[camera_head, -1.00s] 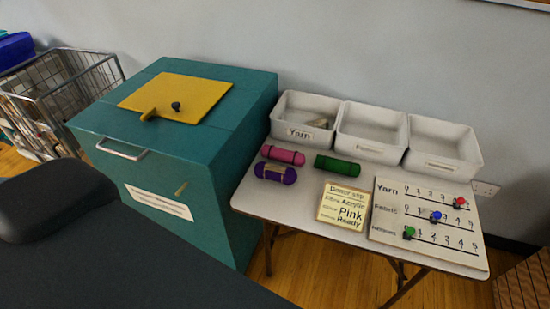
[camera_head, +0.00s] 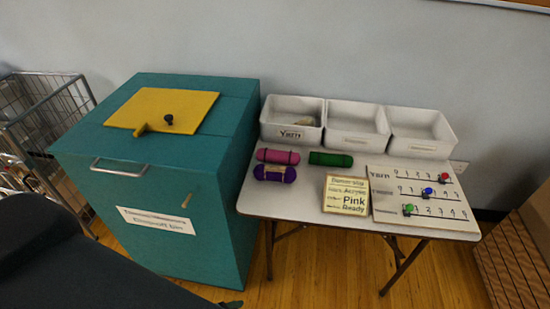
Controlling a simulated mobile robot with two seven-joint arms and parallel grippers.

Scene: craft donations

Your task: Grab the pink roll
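The pink roll (camera_head: 278,156) lies on its side on the small table (camera_head: 300,203), near the table's left end. A purple roll (camera_head: 274,173) lies just in front of it, and a green roll (camera_head: 330,159) lies to its right. The yarn bin (camera_head: 292,133) stands behind the pink roll and has something pale inside.
A teal cabinet (camera_head: 160,195) with a yellow flap (camera_head: 163,109) stands close against the table's left. Two more white bins (camera_head: 357,141) stand along the back. A counting board (camera_head: 420,193) covers the table's right part. A wire cart (camera_head: 45,118) is at far left, a wooden crate (camera_head: 510,260) at right.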

